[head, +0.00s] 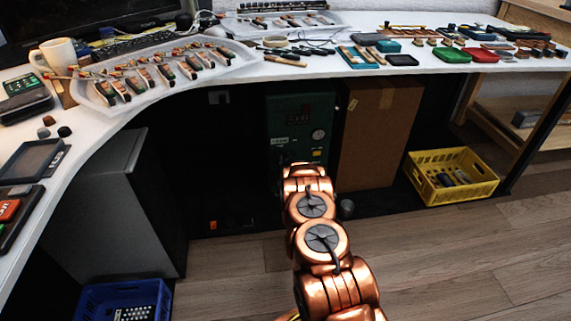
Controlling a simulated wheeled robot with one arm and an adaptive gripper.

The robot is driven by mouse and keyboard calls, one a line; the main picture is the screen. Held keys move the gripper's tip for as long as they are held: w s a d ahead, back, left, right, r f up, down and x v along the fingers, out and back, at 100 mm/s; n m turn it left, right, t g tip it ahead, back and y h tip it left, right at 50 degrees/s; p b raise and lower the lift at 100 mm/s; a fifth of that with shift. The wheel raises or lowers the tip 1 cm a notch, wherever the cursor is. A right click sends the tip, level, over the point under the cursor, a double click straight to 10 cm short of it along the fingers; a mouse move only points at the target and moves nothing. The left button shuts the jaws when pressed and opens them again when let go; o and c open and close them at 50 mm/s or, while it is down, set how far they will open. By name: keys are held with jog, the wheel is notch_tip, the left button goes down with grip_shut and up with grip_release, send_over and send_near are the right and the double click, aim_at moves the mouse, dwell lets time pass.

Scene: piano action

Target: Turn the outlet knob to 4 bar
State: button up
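The gauge is too small to read. I cannot make out the outlet knob; my arm covers the lower part of the unit's front. My copper arm reaches forward from the bottom of the view to the unit. My gripper is hidden behind the arm's far links, so its fingers and any contact with the knob do not show.
A brown cardboard box (382,135) stands right of the unit, and a yellow crate (484,190) is farther right. A grey cabinet (105,215) and blue crate (88,300) are left. The white desk (240,78) overhangs the unit. The wooden floor (460,270) at right is clear.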

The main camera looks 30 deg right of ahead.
jog(key=o, duration=0.3)
jog(key=shift+o, duration=0.2)
jog(key=shift+s, duration=0.15)
jog(key=v, duration=1.1)
jog(key=shift+s+a, duration=0.2)
jog(key=shift+s, duration=0.15)
dwell(0.3)
